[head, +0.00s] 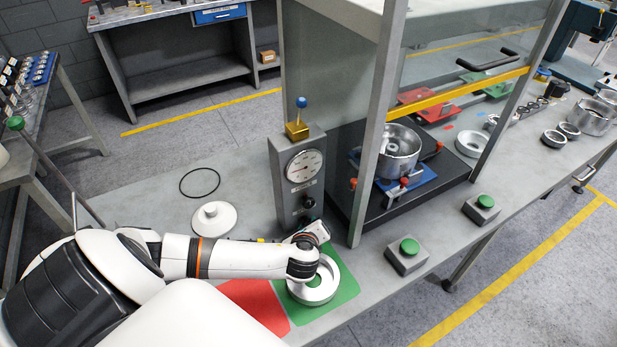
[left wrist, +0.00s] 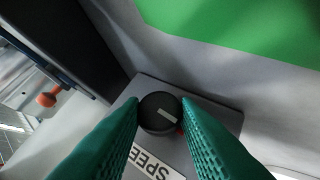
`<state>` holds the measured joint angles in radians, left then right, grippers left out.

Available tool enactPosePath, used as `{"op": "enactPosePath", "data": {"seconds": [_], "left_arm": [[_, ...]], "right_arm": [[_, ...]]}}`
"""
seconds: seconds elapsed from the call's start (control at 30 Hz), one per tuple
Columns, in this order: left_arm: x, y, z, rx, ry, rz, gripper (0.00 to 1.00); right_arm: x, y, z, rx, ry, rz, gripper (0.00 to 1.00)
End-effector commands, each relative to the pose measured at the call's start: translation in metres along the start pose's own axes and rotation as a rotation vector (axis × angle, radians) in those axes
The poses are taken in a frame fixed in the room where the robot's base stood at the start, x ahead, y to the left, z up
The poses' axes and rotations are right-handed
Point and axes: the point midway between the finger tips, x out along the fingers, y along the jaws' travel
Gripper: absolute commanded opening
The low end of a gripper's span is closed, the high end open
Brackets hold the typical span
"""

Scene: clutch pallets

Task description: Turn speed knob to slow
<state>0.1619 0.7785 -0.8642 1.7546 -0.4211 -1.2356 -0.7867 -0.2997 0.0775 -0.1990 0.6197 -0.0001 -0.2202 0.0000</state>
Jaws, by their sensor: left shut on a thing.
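The speed knob (left wrist: 158,113) is a round black knob with a white pointer line, on a grey panel with a label reading "SPEE", the rest hidden by a finger. My left gripper (left wrist: 160,108) has its green fingertips on both sides of the knob and is shut on it. The pointer slants across the knob top. A bit of red shows beside the knob, mostly hidden. In the head view the knob (head: 309,201) is dark, low on the grey control column (head: 283,165), with my left gripper (head: 316,230) at it. My right gripper is not in view.
A round gauge (head: 304,166) and a blue-topped lever (head: 300,104) are on the column. A metal ring (head: 314,291) lies on a green mat (head: 347,288) below my wrist. The guarded press frame (head: 379,120) stands just right. Two green buttons (head: 409,246) are at the bench front.

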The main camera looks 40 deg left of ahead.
Motion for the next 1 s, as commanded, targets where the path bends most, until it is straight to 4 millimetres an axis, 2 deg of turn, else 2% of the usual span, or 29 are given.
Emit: {"op": "enactPosePath", "data": {"seconds": [0.47, 0.5, 0.6, 0.87, 1.0], "left_arm": [[0.0, 0.0, -0.001, -0.011, 0.005, 0.01, 0.05], [0.0, 0.0, -0.001, -0.011, 0.005, 0.01, 0.35], [0.0, 0.0, -0.001, -0.01, 0.005, 0.01, 0.49], [0.0, 0.0, 0.0, -0.01, 0.004, 0.01, 0.49], [-0.01, -0.001, 0.001, -0.01, 0.002, 0.011, 0.49]], "right_arm": [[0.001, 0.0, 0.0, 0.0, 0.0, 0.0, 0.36], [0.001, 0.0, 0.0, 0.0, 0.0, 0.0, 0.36], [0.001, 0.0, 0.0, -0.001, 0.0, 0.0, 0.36], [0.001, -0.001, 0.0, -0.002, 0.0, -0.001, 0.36], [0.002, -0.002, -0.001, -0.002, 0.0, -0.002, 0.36]]}}
